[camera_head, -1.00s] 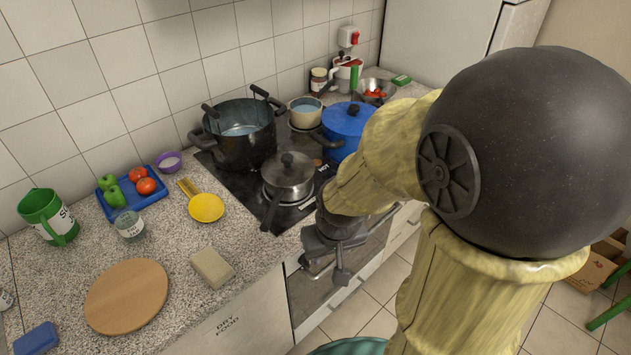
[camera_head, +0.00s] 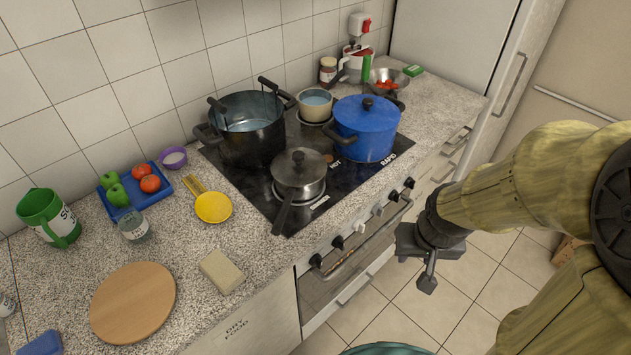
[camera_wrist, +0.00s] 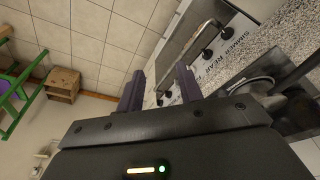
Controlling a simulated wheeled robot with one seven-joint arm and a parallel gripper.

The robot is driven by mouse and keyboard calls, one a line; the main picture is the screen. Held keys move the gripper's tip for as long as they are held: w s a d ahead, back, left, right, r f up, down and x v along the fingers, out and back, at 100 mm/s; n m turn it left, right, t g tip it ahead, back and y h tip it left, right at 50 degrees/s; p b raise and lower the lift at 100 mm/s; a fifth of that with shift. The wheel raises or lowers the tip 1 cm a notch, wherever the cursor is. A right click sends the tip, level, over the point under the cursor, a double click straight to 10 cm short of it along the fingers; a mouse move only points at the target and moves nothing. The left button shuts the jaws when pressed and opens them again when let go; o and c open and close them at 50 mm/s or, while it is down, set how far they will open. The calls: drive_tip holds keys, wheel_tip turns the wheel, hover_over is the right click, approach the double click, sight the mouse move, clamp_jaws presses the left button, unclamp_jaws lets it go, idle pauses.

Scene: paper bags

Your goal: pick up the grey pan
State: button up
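The grey pan (camera_head: 299,184) is a small lidded saucepan on the front left of the black hob. Its dark handle points toward the counter's front edge. What looks like the pan (camera_wrist: 250,88) shows at the right of the wrist view. My gripper (camera_head: 428,280) hangs in front of the oven, to the right of the pan and apart from it. In the wrist view my gripper (camera_wrist: 160,74) has its two fingers spread with nothing between them.
A large black pot (camera_head: 249,140), a blue lidded pot (camera_head: 367,135) and a small cream pot (camera_head: 315,107) share the hob. The oven front (camera_head: 345,262) has protruding knobs and a handle.

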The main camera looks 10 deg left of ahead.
drive_tip(key=shift+d, duration=0.15)
drive_tip(key=shift+o, duration=1.2)
drive_tip(key=s+a+f+n+h+b, duration=0.1)
drive_tip(key=a+f+n+h, duration=0.45)
drive_tip(key=n, duration=0.85)
drive_tip(key=a+f+n+h+b, duration=0.1)
drive_tip(key=a+n+h, duration=0.1)
drive_tip(key=a+n, duration=0.9)
drive_tip(key=s+a+n+t+y, duration=0.1)
drive_tip(key=a+n+t, duration=0.5)
drive_tip(key=n, duration=0.6)
drive_tip(key=s+a+r+n+t+y, duration=0.1)
drive_tip(key=s+a+n+t+y, duration=0.1)
drive_tip(key=a+n+t, duration=0.4)
drive_tip(key=a+n+y, duration=0.1)
drive_tip(key=a+n, duration=0.4)
drive_tip(key=n, duration=0.1)
drive_tip(key=shift+s+a+r+t, duration=0.2)
drive_tip(key=shift+a+r+t, duration=0.1)
drive_tip(key=shift+t, duration=0.1)
